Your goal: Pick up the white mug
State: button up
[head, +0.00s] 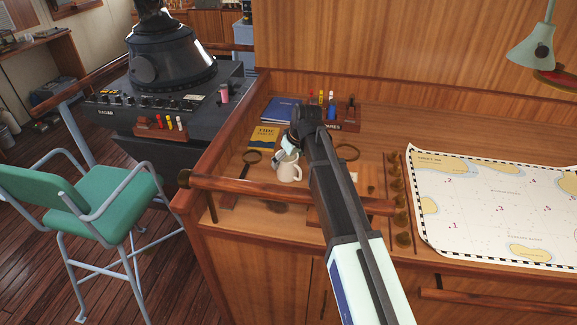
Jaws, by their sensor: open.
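The white mug (289,171) stands upright on the wooden chart table, towards its left end. My gripper (284,150) is over the mug, with its fingers at or just above the mug's rim and open. The gripper and arm hide part of the mug's top and the area behind it. I cannot tell whether a finger touches the mug or reaches inside it.
A yellow book (263,137) and a blue book (283,110) lie behind the mug. A wooden rail (250,190) runs along the front edge. Brass pieces (399,200) and a chart (500,205) are right.

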jog(key=shift+w+a+f, duration=0.15)
jog(key=shift+f, duration=0.45)
jog(key=shift+c, duration=0.4)
jog(key=c, duration=1.3)
jog(key=shift+o, duration=0.2)
jog(key=shift+r, duration=0.1)
